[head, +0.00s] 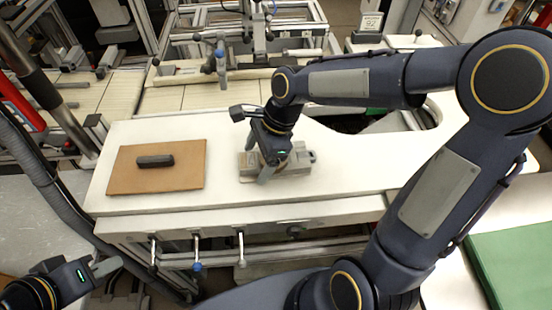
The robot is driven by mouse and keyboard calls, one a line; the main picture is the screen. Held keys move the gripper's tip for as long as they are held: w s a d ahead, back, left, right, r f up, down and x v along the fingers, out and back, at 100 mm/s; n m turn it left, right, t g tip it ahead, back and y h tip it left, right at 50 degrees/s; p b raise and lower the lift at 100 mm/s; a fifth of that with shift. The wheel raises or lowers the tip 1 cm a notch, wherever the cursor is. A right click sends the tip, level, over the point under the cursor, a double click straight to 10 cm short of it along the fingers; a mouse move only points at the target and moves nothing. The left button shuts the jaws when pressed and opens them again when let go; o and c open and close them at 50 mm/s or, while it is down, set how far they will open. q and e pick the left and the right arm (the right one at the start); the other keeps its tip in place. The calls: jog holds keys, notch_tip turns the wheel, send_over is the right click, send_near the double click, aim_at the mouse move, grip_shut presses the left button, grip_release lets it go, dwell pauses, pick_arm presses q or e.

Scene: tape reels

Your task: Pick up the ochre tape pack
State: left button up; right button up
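My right gripper (258,160) reaches in from the right and points down over a grey fixture (305,158) on the white table. Its two pale fingers stand apart. A small brownish patch shows under the hand on the fixture; it may be the ochre tape pack, but the hand hides most of it. I cannot tell whether the fingers touch it. My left gripper (105,268) is low at the bottom left, away from the table top. One pale finger shows clearly; its opening is unclear.
A brown board (130,180) with a dark block (155,161) lies at the left of the white table (230,205). Lever handles (241,250) hang along its front. A green mat (515,260) lies at the right. Machine frames stand behind the table.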

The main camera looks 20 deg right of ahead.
jog(key=c, duration=0.7)
jog(key=shift+r, duration=0.1)
jog(key=shift+r, duration=0.5)
notch_tip(320, 180, up, 3)
jog(key=shift+s+f, duration=0.1)
jog(key=shift+f, duration=0.1)
jog(key=s+d+r, duration=0.1)
jog(key=s+r, duration=0.2)
jog(key=s, duration=0.1)
jog(key=s+d+r, duration=0.2)
jog(key=s+r, duration=0.1)
jog(key=s, duration=0.1)
jog(key=s+d+r, duration=0.1)
jog(key=s+r, duration=0.2)
jog(key=s, duration=0.2)
jog(key=shift+s+d+r+b, duration=0.1)
jog(key=shift+d+b, duration=0.25)
jog(key=shift+b, duration=0.05)
